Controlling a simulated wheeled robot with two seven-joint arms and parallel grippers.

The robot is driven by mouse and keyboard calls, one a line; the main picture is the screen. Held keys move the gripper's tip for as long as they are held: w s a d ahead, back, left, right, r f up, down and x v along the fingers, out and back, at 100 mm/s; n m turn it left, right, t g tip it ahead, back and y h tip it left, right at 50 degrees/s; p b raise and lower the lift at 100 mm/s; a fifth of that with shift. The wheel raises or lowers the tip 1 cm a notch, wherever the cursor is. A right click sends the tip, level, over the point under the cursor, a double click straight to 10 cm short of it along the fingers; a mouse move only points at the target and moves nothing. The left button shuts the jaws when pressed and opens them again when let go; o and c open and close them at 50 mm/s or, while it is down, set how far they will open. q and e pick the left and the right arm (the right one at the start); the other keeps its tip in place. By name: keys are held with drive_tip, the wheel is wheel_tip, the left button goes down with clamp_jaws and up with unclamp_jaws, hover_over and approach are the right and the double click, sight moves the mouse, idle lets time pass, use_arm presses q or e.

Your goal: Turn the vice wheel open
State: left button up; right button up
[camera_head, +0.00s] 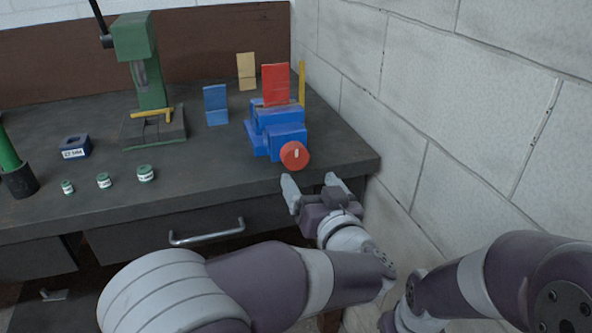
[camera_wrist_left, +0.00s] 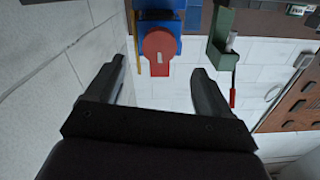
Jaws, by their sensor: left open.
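The blue vice (camera_head: 277,128) stands near the right front edge of the dark bench, with a red block (camera_head: 276,85) upright at its jaws. Its round red wheel (camera_head: 294,155) faces the front and carries a pale mark. My left gripper (camera_head: 310,182) is open and empty, just in front of the bench edge and slightly below and right of the wheel. In the left wrist view the wheel (camera_wrist_left: 160,52) appears between and ahead of the two spread fingers, apart from both. My right gripper is out of view.
A green press (camera_head: 148,75) stands at the back left of the bench. Blue (camera_head: 216,105) and tan (camera_head: 246,71) blocks stand behind the vice. Small green-and-white pots (camera_head: 104,180) lie at the front left. A block wall (camera_head: 440,110) closes the right side. A drawer handle (camera_head: 207,233) sticks out below.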

sight(297, 160)
use_arm(q)
drive_tip(key=b+x, duration=0.1)
drive_tip(key=x, duration=0.8)
drive_tip(key=shift+w+f, duration=0.1)
drive_tip(key=shift+w, duration=0.05)
drive_tip(key=c, duration=1)
